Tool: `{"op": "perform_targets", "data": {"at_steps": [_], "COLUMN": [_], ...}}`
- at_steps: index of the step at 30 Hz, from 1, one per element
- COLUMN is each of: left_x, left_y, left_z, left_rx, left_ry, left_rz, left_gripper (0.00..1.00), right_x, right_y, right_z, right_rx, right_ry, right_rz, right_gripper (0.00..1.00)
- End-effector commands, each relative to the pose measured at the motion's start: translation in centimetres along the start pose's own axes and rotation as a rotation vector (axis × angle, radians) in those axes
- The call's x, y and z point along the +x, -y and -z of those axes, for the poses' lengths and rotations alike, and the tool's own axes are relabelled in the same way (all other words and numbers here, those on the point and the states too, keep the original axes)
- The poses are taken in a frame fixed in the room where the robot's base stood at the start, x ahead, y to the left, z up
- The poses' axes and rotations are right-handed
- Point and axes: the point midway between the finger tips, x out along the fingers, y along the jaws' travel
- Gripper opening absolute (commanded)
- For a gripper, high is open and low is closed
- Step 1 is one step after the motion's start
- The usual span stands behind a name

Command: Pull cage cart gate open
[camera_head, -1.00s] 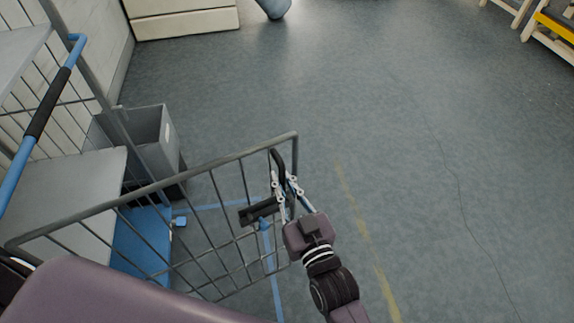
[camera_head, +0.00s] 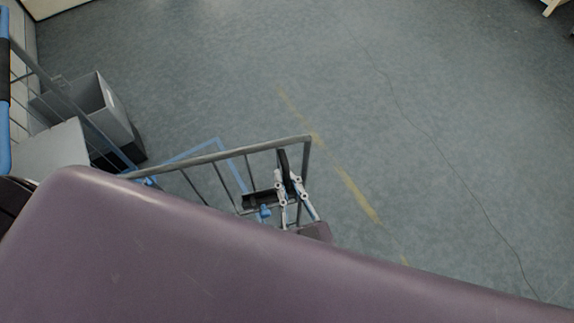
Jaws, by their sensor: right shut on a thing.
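The cage cart gate (camera_head: 218,156) is a grey metal frame with thin bars. It stands swung out from the cart, and its free end is near the middle of the view. My right gripper (camera_head: 284,180) is shut on the gate's black handle (camera_head: 282,160) near that free end. The cage cart (camera_head: 52,146) is at the left, with a grey shelf and a blue rail with a black grip. The gate's lower part and hinge side are hidden behind my own purple arm link. My left gripper is not in view.
A grey bin (camera_head: 98,101) stands beside the cart at the left. Blue tape or frame lines (camera_head: 192,150) lie low behind the gate. The grey floor (camera_head: 430,110) to the right is wide and clear, with a worn yellow line (camera_head: 354,191).

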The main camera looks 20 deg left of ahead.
Motion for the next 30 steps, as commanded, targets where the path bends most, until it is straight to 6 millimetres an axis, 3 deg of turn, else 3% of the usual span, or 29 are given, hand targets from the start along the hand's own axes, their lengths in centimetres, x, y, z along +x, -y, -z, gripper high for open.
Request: {"op": "perform_targets", "data": {"at_steps": [15, 16, 20, 30], "left_x": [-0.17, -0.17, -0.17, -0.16], "left_y": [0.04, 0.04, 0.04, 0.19], "left_z": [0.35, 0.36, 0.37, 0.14], "left_rx": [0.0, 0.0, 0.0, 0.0], "left_ry": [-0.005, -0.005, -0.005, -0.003], "left_rz": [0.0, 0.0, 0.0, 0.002], "left_gripper": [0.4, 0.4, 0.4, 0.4], "right_x": [-0.5, -0.5, -0.51, -0.85], "right_y": [0.19, 0.19, 0.18, 0.17], "right_z": [0.22, 0.21, 0.15, -0.03], "right_rx": [0.002, 0.003, 0.002, 0.002], "right_ry": [-0.005, -0.005, -0.004, 0.0], "right_rz": [0.008, 0.008, 0.008, 0.008], "right_gripper": [0.0, 0.13, 0.27, 0.28]}}
